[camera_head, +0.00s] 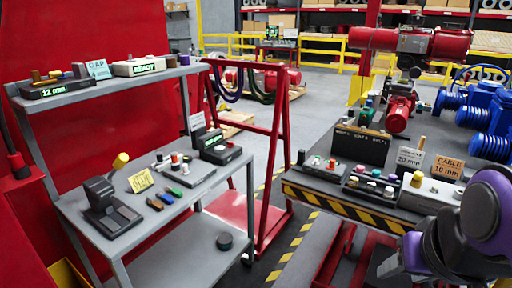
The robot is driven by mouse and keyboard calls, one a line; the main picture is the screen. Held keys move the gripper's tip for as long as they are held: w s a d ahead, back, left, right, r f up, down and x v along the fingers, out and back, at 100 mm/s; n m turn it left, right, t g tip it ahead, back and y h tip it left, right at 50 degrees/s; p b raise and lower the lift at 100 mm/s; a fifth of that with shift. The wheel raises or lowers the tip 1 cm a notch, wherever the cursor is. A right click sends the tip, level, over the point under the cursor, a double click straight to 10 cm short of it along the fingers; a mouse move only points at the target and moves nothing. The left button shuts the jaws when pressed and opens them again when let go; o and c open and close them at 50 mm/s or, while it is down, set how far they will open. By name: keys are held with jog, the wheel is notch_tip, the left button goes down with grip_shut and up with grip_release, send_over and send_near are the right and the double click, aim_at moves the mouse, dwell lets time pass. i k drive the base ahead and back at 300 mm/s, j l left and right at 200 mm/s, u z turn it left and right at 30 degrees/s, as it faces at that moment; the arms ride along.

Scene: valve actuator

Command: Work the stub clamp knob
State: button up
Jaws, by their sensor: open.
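Two yellow knobs show, and I cannot tell which one is the stub clamp knob. The other yellow knob (417,179) stands on the right bench, at the left end of a pale grey block (432,196). My gripper (390,266) is at the lower right, in front of the right bench and apart from both knobs. It is open and looks empty; its fingertips are dark and hard to make out.
The left bench (165,228) also holds coloured handles and small parts. The right bench (345,207) has a striped front edge, a black board (360,146), a row of knobs and signs. A red frame (272,150) stands between them. Narrow floor shows between the benches.

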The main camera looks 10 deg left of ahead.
aim_at(188, 158)
jog(key=u, duration=1.4)
jog(key=i+l+z, duration=0.1)
jog(key=i+l, duration=0.35)
jog(key=i, duration=0.1)
